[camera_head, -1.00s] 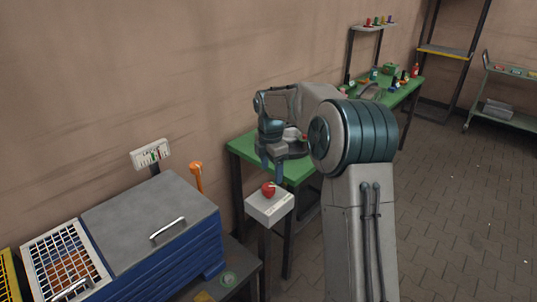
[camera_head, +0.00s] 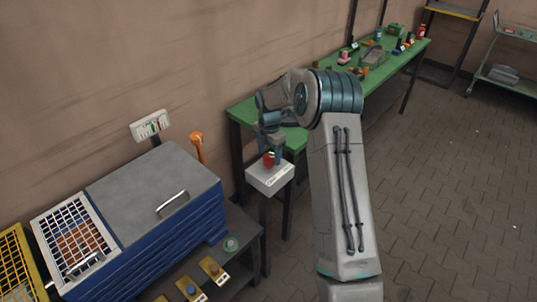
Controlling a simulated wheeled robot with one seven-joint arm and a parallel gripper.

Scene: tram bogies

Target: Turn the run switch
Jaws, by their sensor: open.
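A red knob, which looks like the run switch (camera_head: 268,159), sits on top of a pale box (camera_head: 270,177) on a dark post, in front of the green bench. My gripper (camera_head: 269,155) points down at the knob, with its fingers beside it. The gripper is open. The fingers partly hide the knob, and I cannot tell whether they touch it. The knob's exact angle is too small to read.
A blue cabinet with a grey lid (camera_head: 150,195) and a white grid (camera_head: 75,243) stands left of the post. An orange lever (camera_head: 197,145) rises behind it. A green bench (camera_head: 385,75) with several small items runs along the wall.

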